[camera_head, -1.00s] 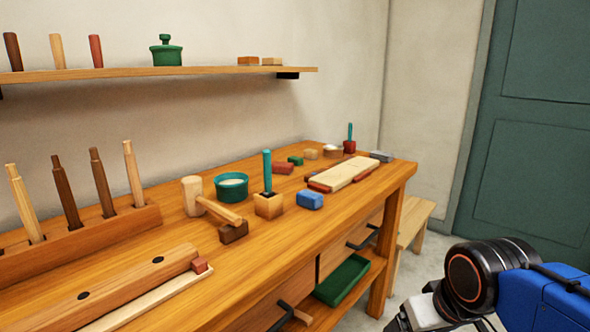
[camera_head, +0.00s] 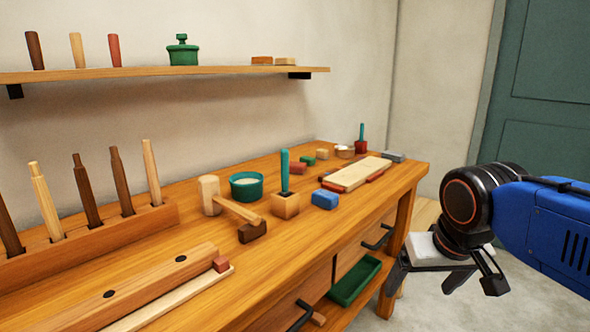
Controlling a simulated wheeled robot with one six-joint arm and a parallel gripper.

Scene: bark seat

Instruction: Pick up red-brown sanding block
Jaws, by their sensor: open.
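A red-brown block (camera_head: 298,168), the likeliest sanding block, lies on the workbench (camera_head: 185,235) toward the back, right of the green bowl and near a small green block (camera_head: 308,160). Other reddish pieces are a small block (camera_head: 221,264) at the end of a pale strip and narrow pieces beside a pale board (camera_head: 358,174). My gripper (camera_head: 440,292) is open and empty, in front of the bench's right end and well apart from the block.
A blue block (camera_head: 325,200), a tan holder (camera_head: 285,205) with a teal-handled tool, a green bowl (camera_head: 246,188) and a mallet (camera_head: 236,209) stand around the bench's middle. A shelf (camera_head: 180,75) hangs above. A green tray (camera_head: 354,281) sits below the benchtop.

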